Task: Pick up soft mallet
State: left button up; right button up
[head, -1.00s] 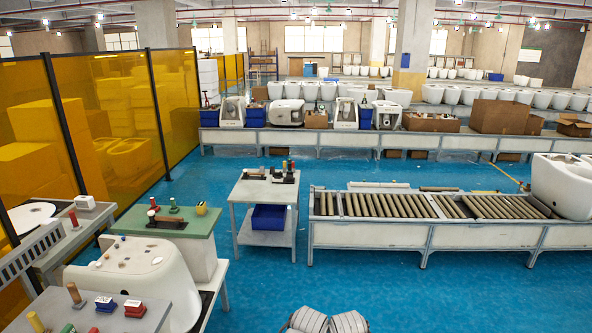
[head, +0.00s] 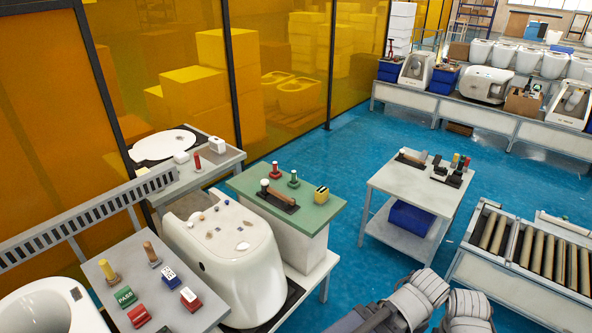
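No object can be named as the soft mallet with certainty. On the green-topped table (head: 243,183) lies a dark bar with a brown part and an upright white-topped piece (head: 278,196), which could be a mallet. A similar brown-and-dark tool (head: 411,158) lies on the grey two-level cart (head: 392,186). Grey rounded parts of my own body show at the bottom right, well apart from both tables. No gripper fingers can be made out.
A white toilet (head: 235,262) stands beside the green-topped table. A grey table (head: 105,270) at front left holds stamps. The cart carries a blue bin (head: 410,217) below. A roller conveyor (head: 535,250) is at right. Blue floor (head: 335,205) is clear between tables.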

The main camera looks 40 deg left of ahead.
aim_at(265, 190)
jog(key=i+u, duration=0.45)
jog(key=i, duration=0.2)
jog(key=i+l+u, duration=0.25)
jog(key=i+u, duration=0.2)
jog(key=i, duration=0.2)
jog(key=i+j+u, duration=0.15)
jog(key=i+u, duration=0.9)
jog(key=u, duration=0.15)
